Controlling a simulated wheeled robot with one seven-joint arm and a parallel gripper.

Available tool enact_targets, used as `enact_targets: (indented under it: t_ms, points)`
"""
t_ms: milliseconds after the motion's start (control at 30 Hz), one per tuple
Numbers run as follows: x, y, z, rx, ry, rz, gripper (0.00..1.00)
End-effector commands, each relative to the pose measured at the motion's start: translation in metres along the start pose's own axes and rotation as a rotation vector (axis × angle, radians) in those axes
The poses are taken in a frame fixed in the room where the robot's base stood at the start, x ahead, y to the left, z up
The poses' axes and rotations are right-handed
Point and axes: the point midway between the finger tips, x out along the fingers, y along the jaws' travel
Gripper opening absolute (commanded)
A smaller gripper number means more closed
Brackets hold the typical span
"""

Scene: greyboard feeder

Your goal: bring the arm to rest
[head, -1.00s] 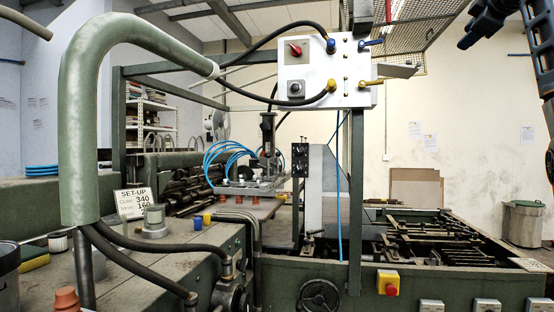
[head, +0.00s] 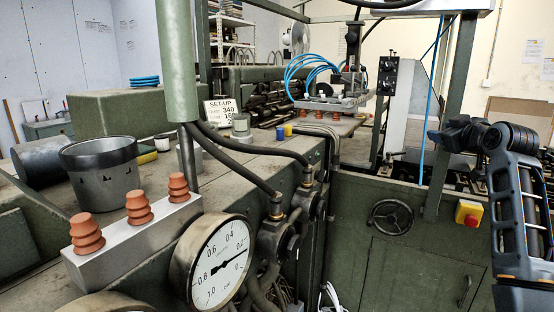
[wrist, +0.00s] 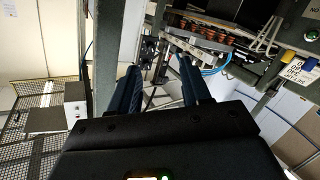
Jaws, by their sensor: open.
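My arm (head: 520,200) stands at the right of the head view, folded upward with its upper part bending left in front of the green machine. In the wrist view my gripper (wrist: 160,82) shows two dark fingers with a clear gap between them. It is open and nothing is between the fingers. The wrist view is steeply tilted, with machine parts beyond the fingers. Whether the fingertips show in the head view is hard to tell.
A pressure gauge (head: 219,264), a silver block (head: 140,236) bearing three orange bellows cups and a metal pot (head: 102,175) stand at the left front. A green post (head: 177,60), black hoses and a handwheel (head: 391,216) are near. A red button (head: 468,213) is beside my arm.

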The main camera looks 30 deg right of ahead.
Motion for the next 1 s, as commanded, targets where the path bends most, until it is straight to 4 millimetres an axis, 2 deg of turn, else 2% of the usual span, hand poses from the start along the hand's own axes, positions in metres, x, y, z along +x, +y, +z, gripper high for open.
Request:
enact_targets:
  t_ms: [33,200,367,500,700,800,1000]
  points:
    - [-0.002,-0.033,0.017,0.025,-0.001,-0.021,0.48]
    - [-0.019,-0.122,0.059,0.099,0.005,-0.064,0.48]
    - [-0.051,-0.199,0.095,0.158,0.007,-0.105,0.48]
    - [-0.089,-0.258,0.123,0.201,0.005,-0.14,0.48]
    - [-0.158,-0.326,0.157,0.251,0.0,-0.196,0.48]
    - [-0.196,-0.352,0.172,0.268,-0.003,-0.223,0.48]
    - [-0.278,-0.387,0.195,0.294,-0.008,-0.285,0.48]
